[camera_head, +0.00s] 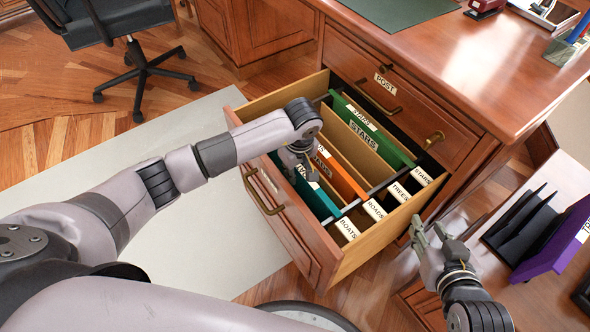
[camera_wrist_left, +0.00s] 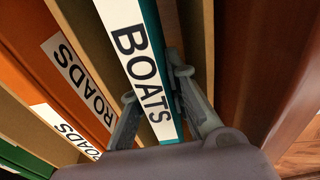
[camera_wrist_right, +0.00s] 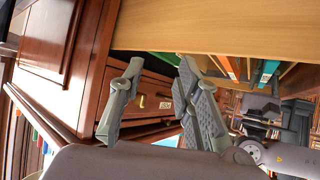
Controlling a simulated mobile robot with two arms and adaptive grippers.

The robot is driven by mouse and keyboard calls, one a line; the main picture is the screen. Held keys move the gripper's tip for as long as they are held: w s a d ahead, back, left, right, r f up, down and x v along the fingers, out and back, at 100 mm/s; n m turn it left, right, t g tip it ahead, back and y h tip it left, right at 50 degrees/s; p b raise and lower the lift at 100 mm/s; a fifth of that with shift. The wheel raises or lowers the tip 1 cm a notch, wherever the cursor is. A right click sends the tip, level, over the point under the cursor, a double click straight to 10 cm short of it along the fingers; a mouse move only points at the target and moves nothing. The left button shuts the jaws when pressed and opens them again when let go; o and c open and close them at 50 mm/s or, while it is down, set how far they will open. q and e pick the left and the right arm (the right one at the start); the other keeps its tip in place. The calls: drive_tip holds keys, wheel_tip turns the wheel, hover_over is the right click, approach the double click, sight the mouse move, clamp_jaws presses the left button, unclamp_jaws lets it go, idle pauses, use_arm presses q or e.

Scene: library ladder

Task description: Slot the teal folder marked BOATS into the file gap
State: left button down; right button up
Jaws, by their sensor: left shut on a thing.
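The teal folder (camera_head: 318,201) marked BOATS stands in the open desk drawer (camera_head: 335,262), nearest the drawer front. Its white BOATS label (camera_wrist_left: 142,65) fills the middle of the left wrist view. My left gripper (camera_head: 298,172) is shut on this folder's top edge, one finger on each side. A black file rack (camera_head: 515,222) with upright dividers stands on the surface at right, with spaces between its dividers. Which space is the file gap I cannot tell. My right gripper (camera_head: 428,238) is open and empty, just outside the drawer's right side.
An orange ROADS folder (camera_head: 340,172) and a green STARS folder (camera_head: 375,130) stand behind the teal one, with tan dividers between. A purple folder (camera_head: 562,238) stands at the rack's right. The desktop (camera_head: 440,60) overhangs behind the drawer. A chair (camera_head: 110,25) stands at upper left.

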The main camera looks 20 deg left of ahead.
use_arm(q)
drive_tip(key=shift+f, duration=0.2)
drive_tip(key=c, duration=1.8)
unclamp_jaws()
drive_tip(key=shift+c, duration=0.2)
use_arm(e)
drive_tip(key=shift+w+a+r+t, duration=0.35)
drive_tip(key=shift+w+r+t, duration=0.2)
drive_tip(key=shift+r, duration=0.1)
use_arm(q)
drive_tip(key=shift+r, duration=0.1)
use_arm(e)
drive_tip(key=shift+d, duration=0.1)
